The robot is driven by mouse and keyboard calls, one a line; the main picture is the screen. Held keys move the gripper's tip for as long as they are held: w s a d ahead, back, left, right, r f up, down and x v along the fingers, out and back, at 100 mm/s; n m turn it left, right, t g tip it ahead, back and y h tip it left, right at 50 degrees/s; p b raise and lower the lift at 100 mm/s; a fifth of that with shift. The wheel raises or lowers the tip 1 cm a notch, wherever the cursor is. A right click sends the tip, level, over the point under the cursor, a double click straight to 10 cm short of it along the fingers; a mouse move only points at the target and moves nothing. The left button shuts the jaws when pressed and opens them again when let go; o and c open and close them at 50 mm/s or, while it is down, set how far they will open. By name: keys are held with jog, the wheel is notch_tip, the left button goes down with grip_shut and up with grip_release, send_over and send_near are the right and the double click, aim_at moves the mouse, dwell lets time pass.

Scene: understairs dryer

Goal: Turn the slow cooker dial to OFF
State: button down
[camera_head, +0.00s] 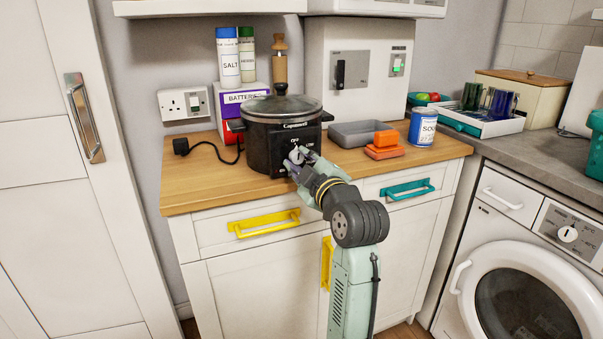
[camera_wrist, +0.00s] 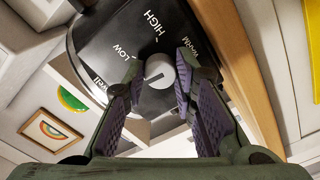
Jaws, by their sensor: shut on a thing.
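The slow cooker (camera_head: 283,125) is black with a dark lid and stands on the wooden worktop. Its round pale grey dial (camera_wrist: 160,71) is on the front panel, with an OFF label above it in the head view. The wrist view shows HIGH (camera_wrist: 152,22), LOW (camera_wrist: 122,52) and WARM (camera_wrist: 190,50) labels around it. A short dark mark on the dial runs roughly towards the left in that view, away from HIGH. My gripper (camera_head: 299,161) is at the panel, its two fingers on either side of the dial, shut on it. The fingers hide part of the panel.
A black plug with cable (camera_head: 182,146) lies left. The worktop's front left is clear.

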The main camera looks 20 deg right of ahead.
jog(key=shift+n+b, duration=0.4)
jog(key=shift+n, duration=0.2)
jog(key=c, duration=1.3)
grip_release()
jog(key=s, duration=1.2)
jog(key=shift+d, duration=0.2)
